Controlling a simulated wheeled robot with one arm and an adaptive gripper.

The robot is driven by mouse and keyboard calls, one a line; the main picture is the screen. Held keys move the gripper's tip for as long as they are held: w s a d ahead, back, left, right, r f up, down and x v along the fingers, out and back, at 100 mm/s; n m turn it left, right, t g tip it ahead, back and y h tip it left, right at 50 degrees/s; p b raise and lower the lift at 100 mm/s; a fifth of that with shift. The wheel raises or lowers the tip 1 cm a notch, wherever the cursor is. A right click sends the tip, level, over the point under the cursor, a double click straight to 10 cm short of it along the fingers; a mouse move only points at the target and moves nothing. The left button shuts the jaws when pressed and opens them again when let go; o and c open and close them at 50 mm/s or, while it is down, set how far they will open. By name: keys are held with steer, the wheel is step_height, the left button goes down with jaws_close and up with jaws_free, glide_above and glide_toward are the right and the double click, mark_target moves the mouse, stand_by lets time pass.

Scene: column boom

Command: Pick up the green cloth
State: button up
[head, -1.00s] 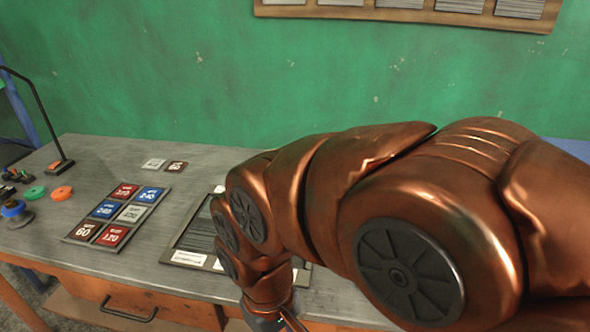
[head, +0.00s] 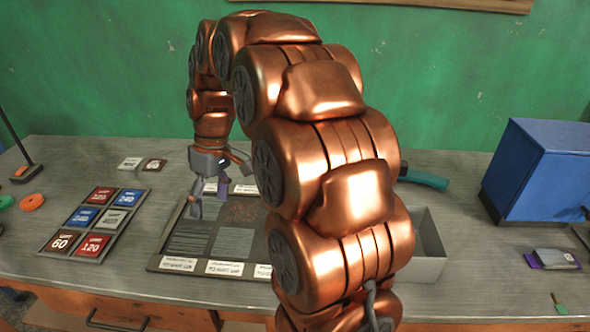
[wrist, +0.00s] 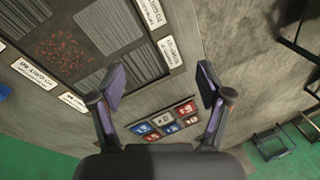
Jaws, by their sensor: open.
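I cannot make out a green cloth for certain in either view. My arm hides part of the bench in the head view. My gripper (head: 209,198) is open and empty, pointing down above the left part of a dark framed panel (head: 156,259) with textured patches and white labels. In the wrist view the two fingers of my gripper (wrist: 162,80) are spread wide with nothing between them. The panel also shows in the wrist view (wrist: 178,62), at the upper left.
A tray of numbered tiles (head: 141,205) lies left of the panel. Behind my arm are a grey open box (head: 430,240) and a teal-handled tool (head: 424,179). A blue cabinet (head: 545,170) stands at right, near a grey-and-purple block (head: 553,259). The bench between box and cabinet is clear.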

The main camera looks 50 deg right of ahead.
steer(key=w+d+f+n+t, duration=0.1)
steer(key=w+d, duration=0.5)
steer(key=d, duration=0.3)
steer(key=w+d+f+n+t, duration=0.15)
steer(key=w+d, duration=0.35)
steer(key=d, duration=0.5)
steer(key=shift+n+t, duration=0.55)
steer(key=shift+n, duration=0.4)
steer(key=d+f, duration=0.2)
steer(key=d, duration=0.5)
steer(key=s+d+f, duration=0.1)
steer(key=d+f, duration=0.2)
steer(key=d, duration=0.4)
steer(key=d+f, duration=0.3)
steer(key=d, duration=0.5)
steer(key=shift+s, duration=0.15)
steer(key=shift+p+x, duration=1.9)
steer(key=shift+x, duration=1.95)
steer(key=shift+a, duration=0.1)
steer(key=c, duration=1.2)
steer(key=shift+c, duration=0.2)
steer(key=shift+r, duration=0.15)
